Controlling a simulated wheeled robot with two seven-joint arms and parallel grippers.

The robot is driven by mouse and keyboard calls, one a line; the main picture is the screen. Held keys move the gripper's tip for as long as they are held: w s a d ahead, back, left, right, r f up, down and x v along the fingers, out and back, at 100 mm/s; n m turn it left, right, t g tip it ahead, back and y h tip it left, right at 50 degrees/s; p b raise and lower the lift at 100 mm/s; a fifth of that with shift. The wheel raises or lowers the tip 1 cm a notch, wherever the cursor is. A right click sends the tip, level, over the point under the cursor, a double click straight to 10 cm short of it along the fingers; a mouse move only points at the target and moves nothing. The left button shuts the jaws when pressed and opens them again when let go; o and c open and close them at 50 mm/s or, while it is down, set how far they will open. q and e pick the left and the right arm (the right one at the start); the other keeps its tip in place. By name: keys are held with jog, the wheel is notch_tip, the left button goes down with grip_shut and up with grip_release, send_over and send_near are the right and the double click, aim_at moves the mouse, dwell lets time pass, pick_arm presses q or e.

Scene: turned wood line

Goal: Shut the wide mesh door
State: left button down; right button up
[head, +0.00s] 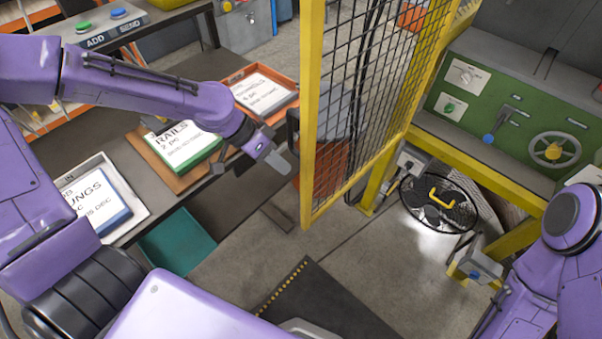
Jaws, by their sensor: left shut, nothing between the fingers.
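The wide mesh door (311,90) has a yellow frame and dark wire mesh. It stands open, jutting toward me in the middle of the head view, with its free edge nearest. A dark handle (293,128) sits on the left side of that edge. My left gripper (277,163) is shut and empty, just left of the door's edge and slightly below the handle. I cannot tell whether it touches the door. My right arm shows at the lower right, but its gripper is out of the picture.
A bench with trays and a RAILS sign (186,147) lies under my left arm. Right of the door are a green machine panel (500,112) with a handwheel (554,150), yellow frame rails and a black fan (438,204). A dark mat (325,305) lies on open floor in front.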

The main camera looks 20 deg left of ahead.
pick_arm(q)
jog(key=x, duration=0.7)
jog(key=shift+f, duration=0.1)
